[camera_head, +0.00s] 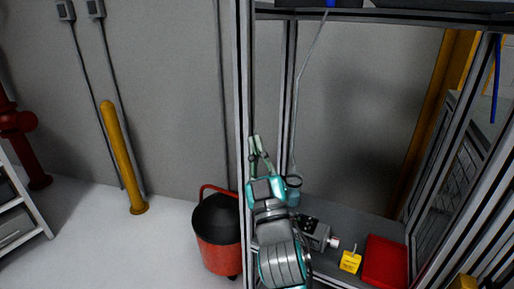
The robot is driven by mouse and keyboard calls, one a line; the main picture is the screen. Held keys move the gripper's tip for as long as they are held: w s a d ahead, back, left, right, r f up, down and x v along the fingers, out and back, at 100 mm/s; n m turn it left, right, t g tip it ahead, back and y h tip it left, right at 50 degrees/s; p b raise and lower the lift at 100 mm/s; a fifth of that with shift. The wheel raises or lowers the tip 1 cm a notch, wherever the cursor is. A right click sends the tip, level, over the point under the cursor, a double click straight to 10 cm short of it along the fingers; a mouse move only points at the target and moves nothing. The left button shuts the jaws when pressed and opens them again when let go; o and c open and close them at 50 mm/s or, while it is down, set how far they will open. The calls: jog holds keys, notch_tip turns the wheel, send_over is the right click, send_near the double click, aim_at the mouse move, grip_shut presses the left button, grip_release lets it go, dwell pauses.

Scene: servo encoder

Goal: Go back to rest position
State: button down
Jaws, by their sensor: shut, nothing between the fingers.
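My gripper (259,145) is at the centre of the head view, at the end of my grey and teal arm. Its pale green fingers point up, beside the left upright of the metal frame. The fingers are shut and hold nothing. A grey and black motor-like unit (315,234) with a light round end lies on the shelf, to the right of my arm. My arm hides part of its left side. The gripper is above it and to its left, apart from it.
A metal frame (243,100) encloses the shelf (370,222). A thin rod (299,100) hangs behind my gripper. A red-black bin (218,235) and yellow post (122,160) stand left, with clear floor between.

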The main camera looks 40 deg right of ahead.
dwell(0.3)
jog(key=s+a+f+n+g+y, duration=0.1)
jog(key=s+a+f+y, duration=0.2)
jog(key=f, duration=0.5)
jog(key=s+a+f+n+y, duration=0.15)
jog(key=s+a+f, duration=0.25)
jog(key=f, duration=0.5)
jog(key=s+a+f+g+y, duration=0.1)
jog(key=s+a+f+y, duration=0.25)
jog(key=f, duration=0.45)
jog(key=s+a+f+g+y, duration=0.1)
jog(key=s+f, duration=0.2)
jog(key=s, duration=0.5)
jog(key=s+a+f+m+g+y, duration=0.1)
jog(key=s+f, duration=0.3)
jog(key=s, duration=0.4)
jog(key=s+a+f+g+y, duration=0.1)
jog(key=s+a+f+g, duration=0.2)
jog(key=s, duration=0.5)
jog(key=shift+a+f+m+y, duration=0.25)
jog(key=shift+f+m+y, duration=0.1)
jog(key=shift+f, duration=0.15)
